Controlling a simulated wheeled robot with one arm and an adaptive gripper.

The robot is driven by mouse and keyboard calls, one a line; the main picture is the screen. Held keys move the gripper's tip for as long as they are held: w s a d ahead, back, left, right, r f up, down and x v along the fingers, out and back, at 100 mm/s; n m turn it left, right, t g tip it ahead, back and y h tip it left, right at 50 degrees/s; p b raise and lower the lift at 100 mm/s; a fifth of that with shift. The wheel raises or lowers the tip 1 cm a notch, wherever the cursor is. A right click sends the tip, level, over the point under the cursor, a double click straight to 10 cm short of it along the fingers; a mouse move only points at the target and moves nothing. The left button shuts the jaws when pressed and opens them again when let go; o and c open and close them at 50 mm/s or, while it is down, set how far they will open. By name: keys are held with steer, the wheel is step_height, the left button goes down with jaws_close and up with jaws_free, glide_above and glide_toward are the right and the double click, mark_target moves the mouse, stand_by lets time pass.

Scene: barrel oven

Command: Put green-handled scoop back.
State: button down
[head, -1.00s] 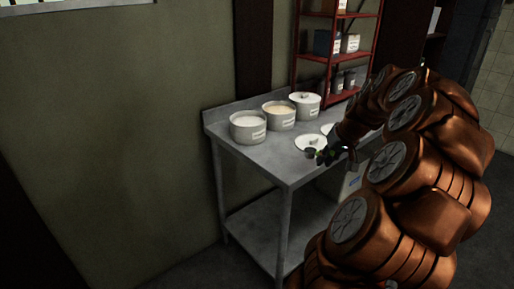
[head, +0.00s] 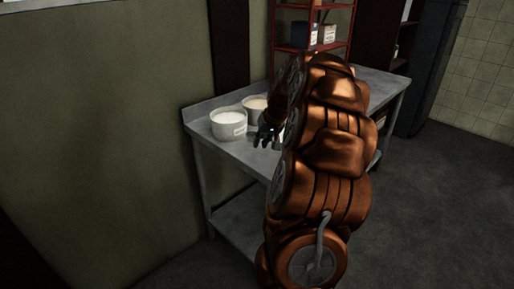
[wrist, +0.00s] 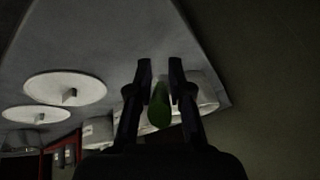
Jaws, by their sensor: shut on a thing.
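My gripper (wrist: 160,82) is shut on the green handle of the scoop (wrist: 159,108), which shows between the two fingers in the wrist view. The rest of the scoop is hard to make out. In the head view my gripper (head: 265,136) is over the steel table, close in front of the white-filled pot (head: 229,124). A second pot with tan contents (head: 255,103) stands behind it, partly hidden by my arm. Pale pot shapes (wrist: 207,94) also show behind the fingers in the wrist view.
Two white lids with knobs (wrist: 65,88) (wrist: 36,114) lie on the table (wrist: 110,40) in the wrist view. A red shelf (head: 309,47) with boxes stands behind the table. My arm hides the middle of the table in the head view.

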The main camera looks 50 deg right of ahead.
steer(key=shift+w+a, duration=0.15)
steer(key=shift+w, duration=0.55)
steer(key=shift+w+a+f, duration=0.1)
steer(key=shift+w+f, duration=0.05)
steer(key=shift+f, duration=0.25)
steer(key=shift+f+p, duration=0.5)
steer(key=shift+f, duration=1)
steer(key=shift+f, duration=0.1)
steer(key=shift+f, duration=0.1)
steer(key=c, duration=1.1)
jaws_free()
